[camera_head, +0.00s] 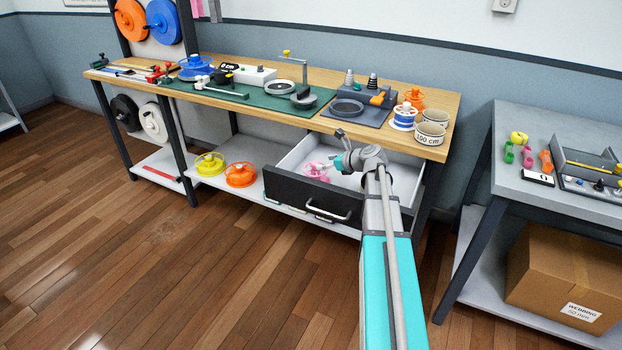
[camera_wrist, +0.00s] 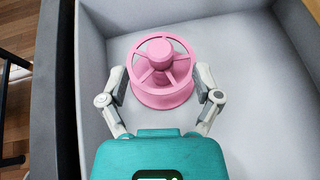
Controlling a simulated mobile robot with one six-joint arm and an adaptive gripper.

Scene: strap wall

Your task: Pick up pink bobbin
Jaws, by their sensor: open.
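The pink bobbin (camera_wrist: 161,95) stands in the grey open drawer (camera_wrist: 240,60), with its spoked flange and central hub facing the wrist camera. My gripper (camera_wrist: 160,88) is open, with one finger on the left side of the bobbin and one on the right. I cannot tell whether the fingers touch it. In the head view the bobbin (camera_head: 316,169) shows small inside the drawer (camera_head: 288,190), partly covered by my gripper (camera_head: 328,167), which reaches down into the drawer from the right.
The drawer's dark front (camera_head: 300,192) with its handle is pulled out below the wooden workbench top (camera_head: 290,68). Yellow (camera_head: 210,163) and orange (camera_head: 240,174) bobbins lie on the lower shelf to the left. A grey table (camera_head: 545,130) stands to the right. The drawer floor around the bobbin is clear.

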